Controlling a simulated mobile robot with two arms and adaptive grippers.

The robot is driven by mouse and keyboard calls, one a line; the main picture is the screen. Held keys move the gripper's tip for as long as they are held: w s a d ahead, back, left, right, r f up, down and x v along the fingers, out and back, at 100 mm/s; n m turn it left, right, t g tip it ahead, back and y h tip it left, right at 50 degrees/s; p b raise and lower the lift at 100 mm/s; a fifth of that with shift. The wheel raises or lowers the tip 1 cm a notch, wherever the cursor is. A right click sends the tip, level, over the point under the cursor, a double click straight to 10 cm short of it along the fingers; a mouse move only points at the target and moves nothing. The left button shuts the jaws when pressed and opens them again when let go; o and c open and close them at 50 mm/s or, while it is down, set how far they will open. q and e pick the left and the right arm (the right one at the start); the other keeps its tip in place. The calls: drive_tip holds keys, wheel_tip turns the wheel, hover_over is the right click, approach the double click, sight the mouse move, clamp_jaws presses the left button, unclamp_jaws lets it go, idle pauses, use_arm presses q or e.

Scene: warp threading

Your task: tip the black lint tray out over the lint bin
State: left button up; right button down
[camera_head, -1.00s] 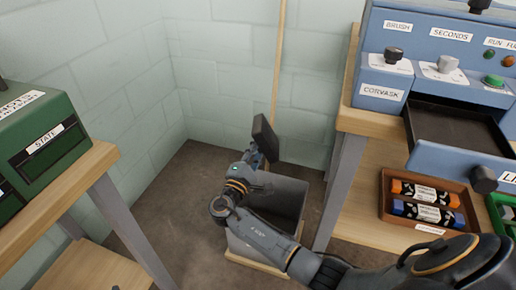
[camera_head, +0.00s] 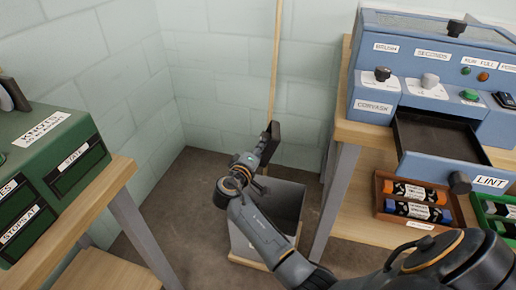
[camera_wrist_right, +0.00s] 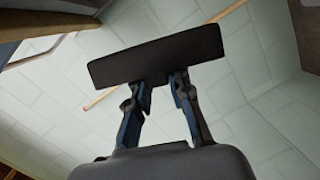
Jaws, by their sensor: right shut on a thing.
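The black lint tray (camera_head: 272,143) is held on edge, steeply tilted, in my right gripper (camera_head: 263,151). It appears above the grey lint bin (camera_head: 263,192), toward its back side; the exact height is hard to judge. In the right wrist view the tray (camera_wrist_right: 157,55) shows as a flat dark slab across the fingertips of my right gripper (camera_wrist_right: 158,88), which are closed on its near edge. No lint can be made out on the tray or falling. My arm hides part of the bin. My left gripper does not show.
A blue machine (camera_head: 440,80) on a wooden table at right has its LINT drawer (camera_head: 452,172) pulled out. A brown tray (camera_head: 413,220) with orange and blue rolls sits below it. A green cabinet (camera_head: 60,175) stands at left. A wooden pole (camera_head: 275,75) leans behind the bin.

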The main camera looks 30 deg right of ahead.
sight(273, 144)
drive_tip(key=m+y, duration=0.1)
drive_tip(key=r+m+y+p, duration=0.1)
drive_tip(key=m, duration=0.1)
drive_tip(key=s+d+r+m+y+p, duration=0.1)
drive_tip(key=m, duration=0.1)
drive_tip(key=shift+d, duration=0.1)
drive_tip(key=m+p, duration=0.1)
drive_tip(key=d+m+t+y+p, duration=0.1)
drive_tip(key=s+m+y+p, duration=0.1)
drive_tip(key=m, duration=0.1)
drive_tip(key=shift+d+r+t, duration=0.25)
drive_tip(key=shift+r+t, duration=0.05)
drive_tip(key=shift+r, duration=0.1)
use_arm(q)
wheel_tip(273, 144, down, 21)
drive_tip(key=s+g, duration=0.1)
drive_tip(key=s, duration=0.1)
drive_tip(key=shift+p, duration=0.45)
use_arm(e)
drive_tip(key=shift+d+m+y, duration=0.1)
drive_tip(key=shift+m+y, duration=0.3)
drive_tip(key=shift+m, duration=0.1)
